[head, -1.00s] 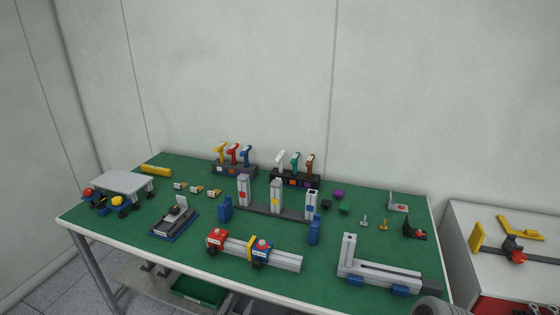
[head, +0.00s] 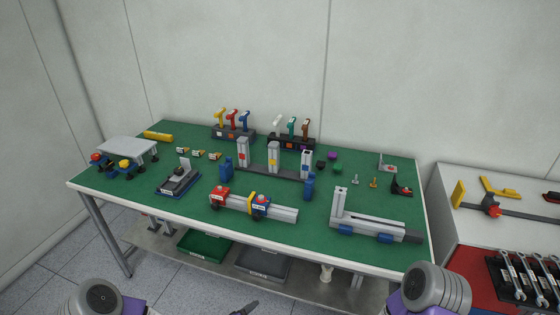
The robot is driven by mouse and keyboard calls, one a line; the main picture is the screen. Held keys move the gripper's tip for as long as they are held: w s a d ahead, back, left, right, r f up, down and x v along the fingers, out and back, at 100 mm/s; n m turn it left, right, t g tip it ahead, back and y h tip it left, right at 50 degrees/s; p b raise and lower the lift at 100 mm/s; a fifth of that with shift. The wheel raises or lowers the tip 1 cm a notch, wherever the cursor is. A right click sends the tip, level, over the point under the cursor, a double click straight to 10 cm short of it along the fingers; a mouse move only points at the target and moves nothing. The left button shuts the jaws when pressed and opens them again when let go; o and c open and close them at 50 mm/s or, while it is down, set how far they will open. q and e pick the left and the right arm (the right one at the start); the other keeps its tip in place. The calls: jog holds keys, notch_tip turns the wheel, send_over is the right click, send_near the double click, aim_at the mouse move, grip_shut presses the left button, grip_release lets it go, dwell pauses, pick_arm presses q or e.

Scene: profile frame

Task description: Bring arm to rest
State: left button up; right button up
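My two arms show at the bottom edge, with grey rounded joints and purple parts, below and in front of the table. A small dark tip with a purple edge, which looks like part of my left gripper (head: 246,308), shows at the bottom middle. Too little of it is in view to tell whether it is open or shut. My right arm's joint is at the bottom right, in front of the table's right front corner. My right gripper is out of view. Nothing held can be seen.
The green-topped table (head: 180,212) carries aluminium profiles (head: 280,213), a frame with uprights (head: 273,157), clamps and colored tools. Green (head: 203,245) and grey (head: 263,264) bins sit on its lower shelf. A white side bench (head: 450,215) with wrenches (head: 525,282) stands right.

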pick_arm(q)
jog(key=s+a+f+m+g+y, duration=0.1)
jog(key=s+f+m+g, duration=0.3)
jog(key=s+m, duration=0.4)
jog(key=s+a+f+m+g+y+p, duration=0.1)
jog(key=s+f+m+g, duration=0.3)
jog(key=s+m, duration=0.5)
jog(key=shift+s+a+m+g, duration=0.2)
jog(key=shift+s+m+g, duration=0.1)
jog(key=shift+s+g, duration=0.5)
jog(key=shift+w+f, duration=0.1)
jog(key=shift+c, duration=1)
jog(key=shift+d, duration=0.15)
jog(key=shift+c, duration=0.3)
